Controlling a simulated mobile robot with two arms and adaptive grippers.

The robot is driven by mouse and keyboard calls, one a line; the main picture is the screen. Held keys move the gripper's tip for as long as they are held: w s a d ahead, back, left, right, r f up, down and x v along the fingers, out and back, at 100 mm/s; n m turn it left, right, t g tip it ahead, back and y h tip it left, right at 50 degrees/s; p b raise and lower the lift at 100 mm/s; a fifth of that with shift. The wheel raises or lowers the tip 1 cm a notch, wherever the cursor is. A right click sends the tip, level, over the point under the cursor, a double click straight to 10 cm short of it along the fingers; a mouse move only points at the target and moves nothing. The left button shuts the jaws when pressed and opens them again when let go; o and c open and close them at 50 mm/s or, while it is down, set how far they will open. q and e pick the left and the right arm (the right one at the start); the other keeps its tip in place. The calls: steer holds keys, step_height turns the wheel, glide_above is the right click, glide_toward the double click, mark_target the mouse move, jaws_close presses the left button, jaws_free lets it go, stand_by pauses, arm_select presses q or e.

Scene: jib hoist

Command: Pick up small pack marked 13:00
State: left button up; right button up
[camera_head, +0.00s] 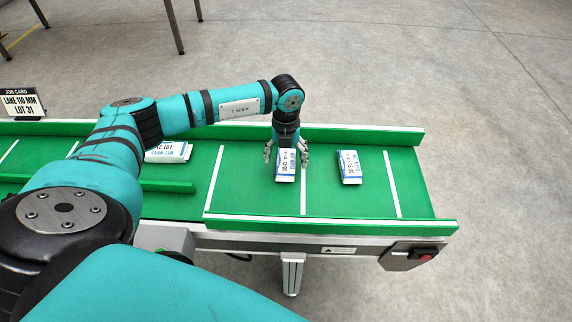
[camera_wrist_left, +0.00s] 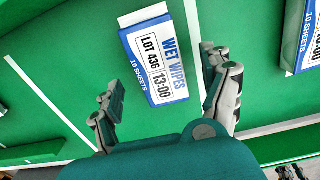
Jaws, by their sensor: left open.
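A small white and blue wet wipes pack marked LOT 436 and 13:00 (camera_wrist_left: 157,62) lies on the green belt in the left wrist view. It also shows in the head view (camera_head: 285,172), under my left gripper. My left gripper (camera_head: 286,157) is open above the pack. In the left wrist view, its two fingers (camera_wrist_left: 166,92) stand apart, one on each side of the pack's near end.
A similar pack (camera_head: 350,167) lies to the right on the conveyor (camera_head: 240,196); its edge shows in the left wrist view (camera_wrist_left: 309,35). Another pack (camera_head: 168,151) lies left. Raised green rails line the conveyor.

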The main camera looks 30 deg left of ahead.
arm_select(q)
steer(key=shift+f, duration=0.9)
steer(key=shift+c, duration=0.3)
steer(key=c, duration=1.2)
steer(key=shift+r, duration=0.1)
